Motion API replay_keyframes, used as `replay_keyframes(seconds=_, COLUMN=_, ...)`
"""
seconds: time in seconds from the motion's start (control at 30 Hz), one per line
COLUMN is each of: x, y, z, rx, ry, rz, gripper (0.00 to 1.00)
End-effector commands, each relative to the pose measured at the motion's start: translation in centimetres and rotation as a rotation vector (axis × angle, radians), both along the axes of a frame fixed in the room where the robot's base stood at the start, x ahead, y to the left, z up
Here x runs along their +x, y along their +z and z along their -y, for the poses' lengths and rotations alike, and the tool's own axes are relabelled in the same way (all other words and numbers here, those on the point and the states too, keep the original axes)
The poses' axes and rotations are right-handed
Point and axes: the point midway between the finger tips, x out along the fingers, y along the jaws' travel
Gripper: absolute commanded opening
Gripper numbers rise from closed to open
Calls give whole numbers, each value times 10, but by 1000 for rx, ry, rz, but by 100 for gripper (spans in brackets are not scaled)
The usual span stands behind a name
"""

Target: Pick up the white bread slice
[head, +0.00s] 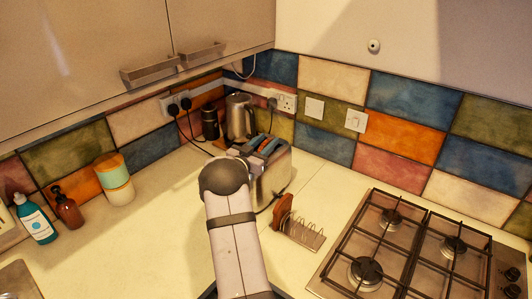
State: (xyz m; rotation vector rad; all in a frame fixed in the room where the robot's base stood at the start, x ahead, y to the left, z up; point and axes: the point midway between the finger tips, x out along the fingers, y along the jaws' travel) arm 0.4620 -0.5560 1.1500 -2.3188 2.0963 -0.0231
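I cannot make out a white bread slice in the head view. A brown, slice-shaped piece (283,211) stands upright at the left end of a wire toast rack (306,236); it may be bread, but no white face shows. A pale metal toaster (274,178) stands in the corner, partly hidden by my arm. My arm reaches from the bottom edge to the toaster's left side. Grey, blue and orange parts (260,146) show above the toaster, and I cannot tell which belong to my gripper. My gripper's fingertips are not clearly visible.
A steel kettle (240,116) and a dark flask (210,123) stand behind the toaster. A gas hob (410,250) fills the right. The counter (150,245) left of my arm is clear.

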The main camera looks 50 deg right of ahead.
Motion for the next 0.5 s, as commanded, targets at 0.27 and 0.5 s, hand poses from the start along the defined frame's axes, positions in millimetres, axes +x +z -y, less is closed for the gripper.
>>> replay_keyframes(seconds=0.27, x=0, y=-1, z=2, rx=1, ry=0, rz=0, gripper=34)
replay_keyframes(seconds=0.5, x=0, y=-1, z=2, rx=1, ry=0, rz=0, gripper=5)
